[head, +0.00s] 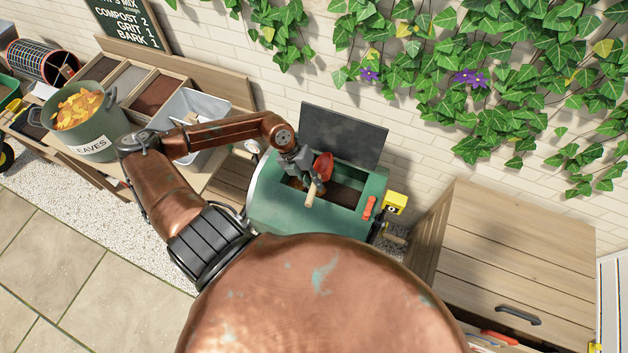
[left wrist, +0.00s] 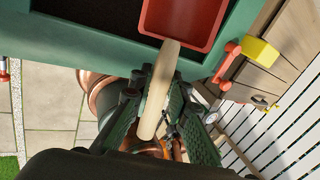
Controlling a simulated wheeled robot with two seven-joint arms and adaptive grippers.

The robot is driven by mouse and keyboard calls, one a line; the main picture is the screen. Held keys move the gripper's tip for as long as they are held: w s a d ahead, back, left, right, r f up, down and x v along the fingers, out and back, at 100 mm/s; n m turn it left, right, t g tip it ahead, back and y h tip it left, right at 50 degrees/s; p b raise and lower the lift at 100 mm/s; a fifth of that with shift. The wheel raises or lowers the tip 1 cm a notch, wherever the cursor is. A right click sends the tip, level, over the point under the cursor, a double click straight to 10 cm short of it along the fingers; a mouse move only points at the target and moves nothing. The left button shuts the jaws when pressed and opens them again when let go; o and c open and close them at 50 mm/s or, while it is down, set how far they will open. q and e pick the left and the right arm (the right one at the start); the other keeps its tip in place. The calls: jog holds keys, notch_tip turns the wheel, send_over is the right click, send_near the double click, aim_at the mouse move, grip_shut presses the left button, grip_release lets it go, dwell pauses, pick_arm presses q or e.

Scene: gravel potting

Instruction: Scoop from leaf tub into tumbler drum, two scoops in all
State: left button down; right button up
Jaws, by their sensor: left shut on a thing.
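The green tumbler drum (head: 262,208) stands in the middle of the head view with its dark lid raised and dark material inside. My left gripper (head: 306,180) is over the drum's opening, shut on the wooden handle of a red scoop (head: 322,166). In the left wrist view the handle (left wrist: 160,85) lies between the fingers, and the red scoop's pan (left wrist: 185,18) is over the opening and looks empty. The leaf tub (head: 97,147), marked LEAVES, holds orange and yellow leaves (head: 78,107) at the left. My right gripper is not seen.
A clear bin (head: 206,104) and wooden compartments (head: 158,92) stand beside the tub on the bench. A chalkboard (head: 130,18) stands behind them. A wooden cabinet (head: 510,240) is to the right of the drum, and a mesh cylinder (head: 38,60) is at far left.

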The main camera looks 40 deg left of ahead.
pick_arm(q)
jog(key=shift+w+d+r+g+y+p, duration=0.15)
jog(key=shift+d+r+y+p, duration=0.15)
jog(key=shift+y, duration=0.3)
jog(key=shift+w+d+r+g+y+p, duration=0.1)
jog(key=shift+d+g+y+p, duration=0.1)
jog(key=shift+y+p, duration=0.3)
jog(key=y+p, duration=0.1)
jog(key=y, duration=0.1)
jog(key=d+g+y+p, duration=0.1)
jog(key=y+p, duration=0.1)
jog(key=y, duration=0.1)
jog(key=shift+y, duration=0.3)
